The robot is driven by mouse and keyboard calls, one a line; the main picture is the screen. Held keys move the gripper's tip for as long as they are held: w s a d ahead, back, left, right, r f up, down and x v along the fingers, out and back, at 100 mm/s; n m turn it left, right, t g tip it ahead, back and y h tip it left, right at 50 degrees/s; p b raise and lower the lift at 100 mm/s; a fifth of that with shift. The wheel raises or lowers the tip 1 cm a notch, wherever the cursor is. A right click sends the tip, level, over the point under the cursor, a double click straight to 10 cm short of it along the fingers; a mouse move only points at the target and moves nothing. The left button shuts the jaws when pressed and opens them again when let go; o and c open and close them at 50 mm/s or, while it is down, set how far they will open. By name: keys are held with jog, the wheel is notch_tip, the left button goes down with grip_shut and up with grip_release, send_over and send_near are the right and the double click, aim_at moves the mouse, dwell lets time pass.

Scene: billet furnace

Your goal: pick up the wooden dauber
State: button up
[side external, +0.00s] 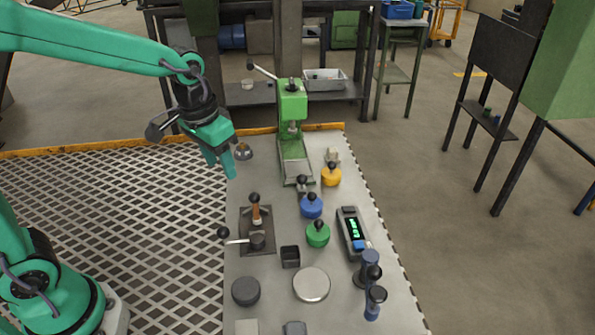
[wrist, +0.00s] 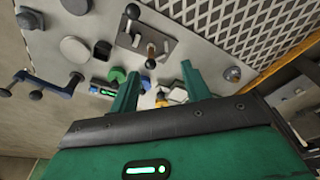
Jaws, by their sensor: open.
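The wooden dauber (side external: 256,213) looks like a brown wooden stick with a black ball on top. It stands upright on a dark plate (side external: 246,245) that also carries a lever. In the wrist view the dauber (wrist: 151,50) shows just beyond the fingertips, between them and the lever's ball. My gripper (side external: 222,170) is open and empty, in the air behind and to the left of the dauber, above the table's left edge. In the wrist view my gripper (wrist: 158,72) has its two fingers well apart, with nothing between them.
A green press (side external: 291,110) stands at the back of the table. Blue (side external: 312,207), green (side external: 318,235) and yellow (side external: 331,177) knobbed pots stand right of the dauber. A small metal dome (side external: 244,152) sits near my gripper. A meter (side external: 352,232) lies at the right.

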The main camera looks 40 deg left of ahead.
aim_at(253, 193)
jog(key=shift+m+g, duration=0.3)
jog(key=shift+g, duration=0.6)
jog(key=w+d+f, duration=0.1)
jog(key=f, duration=0.1)
jog(key=w+d+f, duration=0.1)
jog(key=w+f, duration=0.1)
jog(key=f, duration=0.1)
jog(key=w+d+f, duration=0.1)
jog(key=w+f, duration=0.1)
jog(key=shift+d+f, duration=0.2)
jog(key=shift+f, duration=0.15)
jog(key=shift+f, duration=1.3)
jog(key=shift+f, duration=0.1)
jog(key=shift+f, duration=2.5)
grip_shut()
